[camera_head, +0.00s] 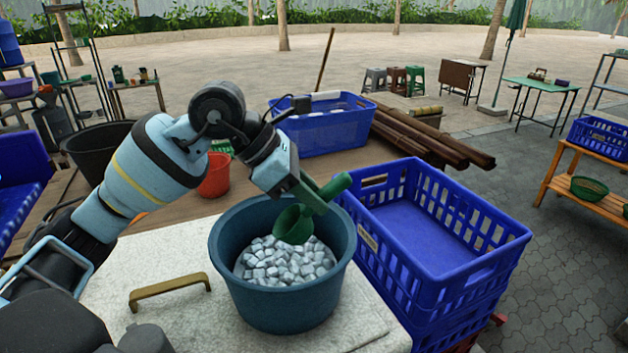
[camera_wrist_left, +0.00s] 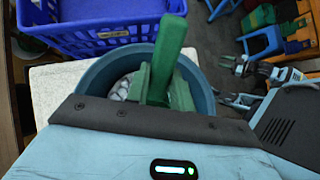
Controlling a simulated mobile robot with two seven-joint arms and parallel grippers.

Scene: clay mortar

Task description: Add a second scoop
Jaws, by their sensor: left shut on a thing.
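My left gripper (camera_head: 300,188) is shut on the handle of a green scoop (camera_head: 293,224), which also shows in the left wrist view (camera_wrist_left: 168,58). The scoop's bowl hangs tilted inside the dark blue tub (camera_head: 284,312), over a heap of pale grey ice cubes (camera_head: 275,266). I cannot tell whether the bowl touches the cubes or holds any. The tub stands on a white speckled top and shows in the left wrist view (camera_wrist_left: 97,78). A metal gripper, apparently my right one (camera_wrist_left: 229,64), shows small in the left wrist view; its jaw opening is unclear.
Empty stacked blue crates (camera_head: 430,222) stand close to the tub's right. A brass handle (camera_head: 168,289) lies on the white top (camera_head: 190,327), left of the tub. A red bucket (camera_head: 214,176), black bucket (camera_head: 98,150) and blue basket (camera_head: 323,126) stand behind.

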